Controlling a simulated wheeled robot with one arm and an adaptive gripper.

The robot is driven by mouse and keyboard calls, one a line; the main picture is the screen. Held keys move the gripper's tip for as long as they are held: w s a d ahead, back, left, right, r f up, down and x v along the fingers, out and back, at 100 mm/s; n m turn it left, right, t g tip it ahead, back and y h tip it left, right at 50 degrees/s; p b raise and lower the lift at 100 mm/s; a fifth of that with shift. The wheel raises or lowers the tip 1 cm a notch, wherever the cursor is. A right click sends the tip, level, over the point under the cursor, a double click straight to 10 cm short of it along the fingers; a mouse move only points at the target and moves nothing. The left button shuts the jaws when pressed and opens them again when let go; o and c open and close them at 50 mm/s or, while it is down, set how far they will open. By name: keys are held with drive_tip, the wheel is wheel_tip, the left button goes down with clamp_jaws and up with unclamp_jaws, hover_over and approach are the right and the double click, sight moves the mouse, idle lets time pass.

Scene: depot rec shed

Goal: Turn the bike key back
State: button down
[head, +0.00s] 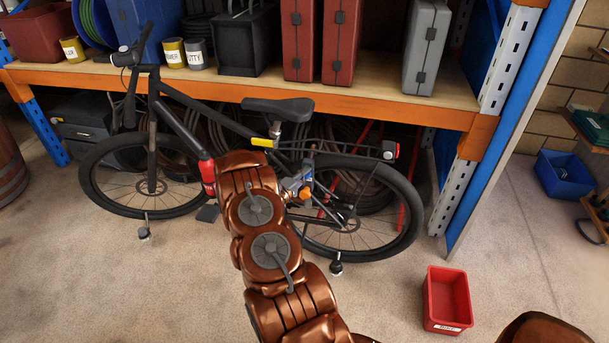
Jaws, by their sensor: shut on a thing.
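The black bike (185,125) stands upright in front of the shelving, handlebar to the left and rear wheel to the right. My copper arm reaches up to the bike and covers part of its lower frame. My gripper (299,186) is small in view at the front of the rear wheel, below the saddle (278,108). It is shut at the bike's rear lock area. A small orange piece shows at its fingertips. The bike key itself is too small and too covered to make out, so its turn angle cannot be told.
A red bin (447,300) stands on the floor at the lower right. The orange shelf beam (395,108) runs above the rear wheel, with a blue and grey upright (505,110) to its right. Concrete floor is open at the front left.

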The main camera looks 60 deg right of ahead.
drive_tip(key=shift+m, duration=0.3)
drive_tip(key=m+y, duration=0.1)
drive_tip(key=m, duration=0.2)
drive_tip(key=shift+m+t+y, duration=0.3)
drive_tip(key=shift+y, duration=0.1)
drive_tip(key=shift+m+y, duration=0.3)
drive_tip(key=shift+m, duration=0.5)
drive_tip(key=m+t+y, duration=0.1)
drive_tip(key=m, duration=0.1)
drive_tip(key=m+t+b, duration=0.1)
drive_tip(key=shift+f+m+y+b, duration=0.15)
drive_tip(key=shift+m+y+b, duration=0.15)
drive_tip(key=shift+m+y, duration=0.1)
drive_tip(key=shift+f+m+t+y+b, duration=0.1)
drive_tip(key=shift+m+t+y+b, duration=0.2)
drive_tip(key=shift+m+t+b, duration=0.5)
drive_tip(key=shift+m+t+y+b, duration=0.3)
drive_tip(key=shift+m+t+b, duration=0.2)
drive_tip(key=shift+m+b, duration=0.85)
drive_tip(key=shift+r+b, duration=0.25)
drive_tip(key=shift+b, duration=0.05)
